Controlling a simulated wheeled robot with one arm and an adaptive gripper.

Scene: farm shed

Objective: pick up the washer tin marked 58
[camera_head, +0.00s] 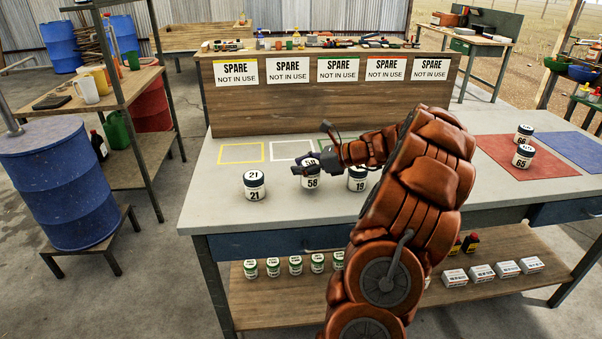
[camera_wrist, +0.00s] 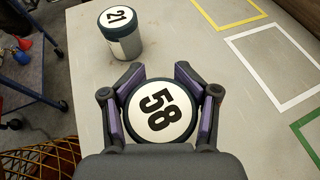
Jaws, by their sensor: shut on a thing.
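The washer tin marked 58 (camera_head: 311,180) stands on the workbench, white with a dark lid, between tin 21 (camera_head: 254,186) and tin 19 (camera_head: 357,179). My gripper (camera_head: 311,168) is over it from above. In the wrist view its fingers (camera_wrist: 160,108) are closed around the lid of tin 58 (camera_wrist: 160,112), on both sides. Tin 21 also shows in the wrist view (camera_wrist: 122,38), apart from the fingers. I cannot tell whether tin 58 is clear of the bench top.
Yellow (camera_head: 241,153) and white (camera_head: 291,150) outlined squares lie behind the tins on the workbench (camera_head: 225,210). A panel with SPARE signs (camera_head: 338,69) rises behind.

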